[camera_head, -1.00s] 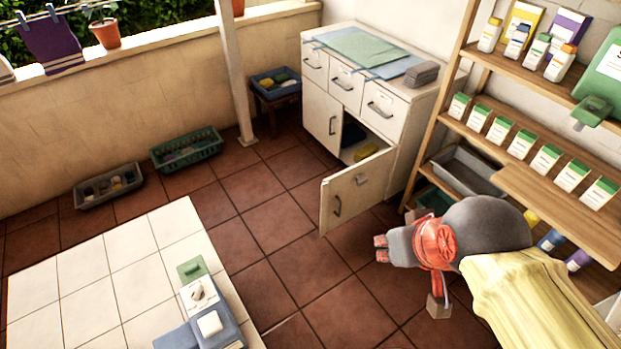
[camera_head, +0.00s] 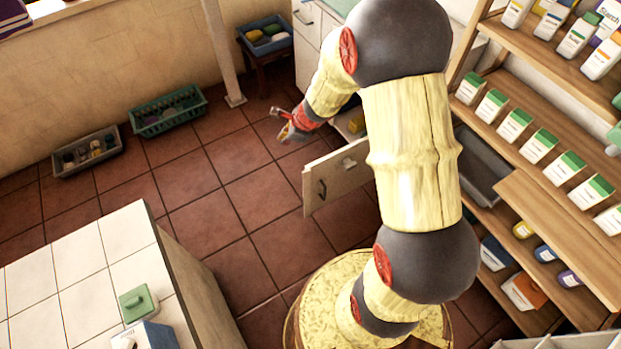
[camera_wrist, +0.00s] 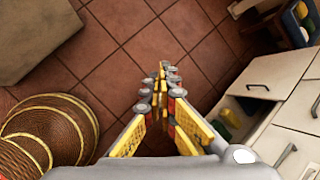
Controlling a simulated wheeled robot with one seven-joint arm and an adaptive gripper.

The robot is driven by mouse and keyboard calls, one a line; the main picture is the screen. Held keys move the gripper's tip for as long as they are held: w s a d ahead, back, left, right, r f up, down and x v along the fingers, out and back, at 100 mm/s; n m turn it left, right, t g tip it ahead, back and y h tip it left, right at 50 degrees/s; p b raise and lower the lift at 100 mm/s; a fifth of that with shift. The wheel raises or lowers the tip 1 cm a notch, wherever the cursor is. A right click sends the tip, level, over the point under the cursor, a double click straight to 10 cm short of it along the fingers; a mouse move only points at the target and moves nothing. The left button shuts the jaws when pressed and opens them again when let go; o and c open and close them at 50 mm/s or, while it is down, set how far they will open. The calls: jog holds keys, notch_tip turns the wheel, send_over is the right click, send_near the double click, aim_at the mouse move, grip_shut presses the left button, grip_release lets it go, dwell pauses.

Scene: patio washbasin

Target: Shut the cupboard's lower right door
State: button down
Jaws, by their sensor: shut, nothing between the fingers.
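The cupboard's lower right door (camera_head: 335,178) stands open in the head view, swung out over the floor with its handle facing front left. My arm hides part of it and most of the cupboard (camera_head: 307,52). My gripper (camera_head: 282,123) is shut and empty, in front of the cupboard, above and left of the door's free edge, apart from it as far as I can tell. In the wrist view the gripper's fingers (camera_wrist: 163,78) point over bare floor tiles. The cupboard front (camera_wrist: 285,85) is at the right there, with an open compartment; I cannot make out the open door there.
Wooden shelves (camera_head: 540,190) with bottles and boxes stand at the right. A tiled counter (camera_head: 75,255) is at the lower left. A green crate (camera_head: 168,110), a grey crate (camera_head: 87,152) and a stool with a blue bin (camera_head: 265,35) line the wall. The floor between is clear.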

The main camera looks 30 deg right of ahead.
jog(key=s+d+f+m+g+h, duration=0.1)
jog(key=s+d+f+m, duration=0.2)
jog(key=f, duration=0.4)
jog(key=s+d+f+m+g, duration=0.1)
jog(key=s+d+f+m, duration=0.2)
jog(key=f, duration=0.4)
jog(key=s+d+f+m+g+h, duration=0.1)
jog(key=d+f+m, duration=0.2)
jog(key=f+m, duration=0.35)
jog(key=w+f+n+b, duration=0.1)
jog(key=w+f+b, duration=0.2)
jog(key=w+f, duration=0.3)
jog(key=shift+f+n, duration=0.35)
jog(key=shift+f, duration=2)
jog(key=shift+a, duration=0.1)
